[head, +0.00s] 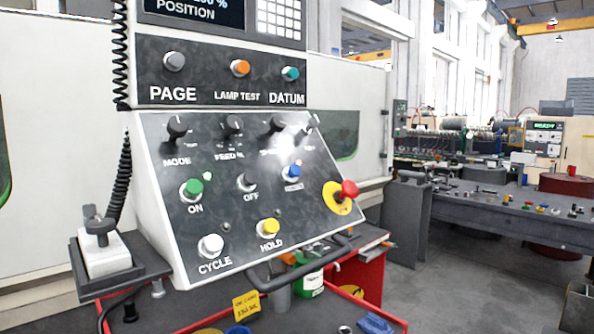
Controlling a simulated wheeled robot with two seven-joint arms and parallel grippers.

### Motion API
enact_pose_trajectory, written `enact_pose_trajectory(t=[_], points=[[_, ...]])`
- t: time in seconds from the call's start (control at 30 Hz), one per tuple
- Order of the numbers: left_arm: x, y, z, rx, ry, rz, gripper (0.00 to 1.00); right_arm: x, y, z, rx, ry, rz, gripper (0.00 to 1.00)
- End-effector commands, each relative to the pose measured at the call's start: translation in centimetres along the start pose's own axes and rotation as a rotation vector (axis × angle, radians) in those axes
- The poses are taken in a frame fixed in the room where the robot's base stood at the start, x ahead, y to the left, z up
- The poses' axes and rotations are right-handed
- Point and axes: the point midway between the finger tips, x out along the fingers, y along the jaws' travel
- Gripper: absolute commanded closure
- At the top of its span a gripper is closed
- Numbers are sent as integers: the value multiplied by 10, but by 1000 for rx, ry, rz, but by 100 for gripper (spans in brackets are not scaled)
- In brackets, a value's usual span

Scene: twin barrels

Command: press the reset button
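A sloped dark control panel (235,215) faces me in the head view. A blue button (293,171) sits right of the OFF button (246,182); its small label is too blurred to read, so I cannot confirm that it is the reset button. No other button here shows a reset label. The green ON button (191,190), white CYCLE button (210,246) and yellow HOLD button (268,228) are also on this panel. Neither of my grippers is in view.
A red emergency-stop knob (348,189) sticks out at the panel's right. A dark handle bar (290,272) runs below the panel. A handheld unit (103,250) rests on a shelf at left. A red tool cart (365,275) stands underneath. Floor at right is partly clear.

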Motion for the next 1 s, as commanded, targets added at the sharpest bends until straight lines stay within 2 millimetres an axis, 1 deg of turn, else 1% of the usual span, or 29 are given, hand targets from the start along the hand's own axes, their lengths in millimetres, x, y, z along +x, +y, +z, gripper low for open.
enact_pose_trajectory(t=[0.03, 0.3, 0.33, 1.0], points=[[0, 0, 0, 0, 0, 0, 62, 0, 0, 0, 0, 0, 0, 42], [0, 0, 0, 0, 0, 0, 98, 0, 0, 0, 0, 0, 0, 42], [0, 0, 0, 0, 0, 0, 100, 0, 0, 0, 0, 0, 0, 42], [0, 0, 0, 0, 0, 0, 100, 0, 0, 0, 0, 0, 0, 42]])
